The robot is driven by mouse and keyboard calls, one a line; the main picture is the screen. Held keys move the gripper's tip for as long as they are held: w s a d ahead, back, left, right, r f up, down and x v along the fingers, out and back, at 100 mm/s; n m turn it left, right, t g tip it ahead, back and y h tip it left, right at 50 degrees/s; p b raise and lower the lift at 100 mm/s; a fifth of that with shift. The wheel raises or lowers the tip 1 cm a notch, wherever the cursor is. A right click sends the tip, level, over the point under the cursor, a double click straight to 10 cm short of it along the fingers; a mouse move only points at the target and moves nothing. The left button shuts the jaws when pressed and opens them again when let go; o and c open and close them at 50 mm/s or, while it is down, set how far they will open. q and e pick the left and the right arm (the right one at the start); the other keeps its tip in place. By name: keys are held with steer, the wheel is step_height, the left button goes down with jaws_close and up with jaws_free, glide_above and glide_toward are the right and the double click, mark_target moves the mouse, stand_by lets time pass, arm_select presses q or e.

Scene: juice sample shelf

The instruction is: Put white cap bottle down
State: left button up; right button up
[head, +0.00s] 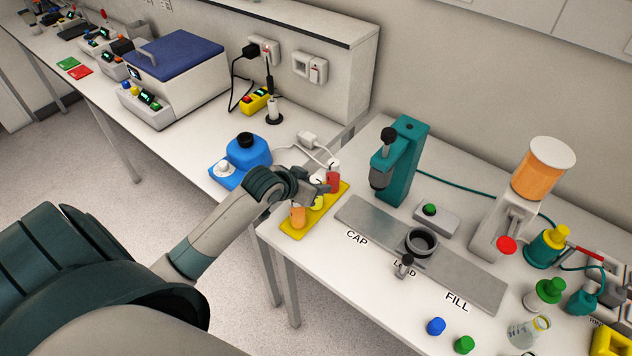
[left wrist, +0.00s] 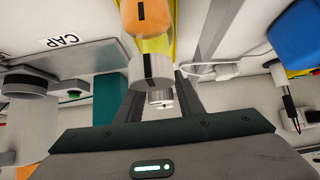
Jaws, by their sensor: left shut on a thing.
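My left gripper (head: 320,188) is over the yellow tray (head: 325,212) at the corner of the right bench. In the head view the gripper mostly hides this bottle. An orange bottle (head: 298,216) stands at the tray's near end, and a red item (head: 333,182) shows by the gripper at the far end. I cannot tell whether the held bottle touches the tray. My right gripper is not in view.
A teal press (head: 400,160) and a grey plate (head: 365,218) marked CAP, LOAD and FILL lie to the right. White cables and a plug (head: 309,139) run close behind the tray.

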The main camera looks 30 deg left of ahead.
arm_select(q)
steer(key=o, duration=1.3)
steer(key=shift+c, duration=0.2)
steer(key=shift+r, duration=0.1)
steer(key=b+v, duration=0.3)
steer(key=v, duration=0.9)
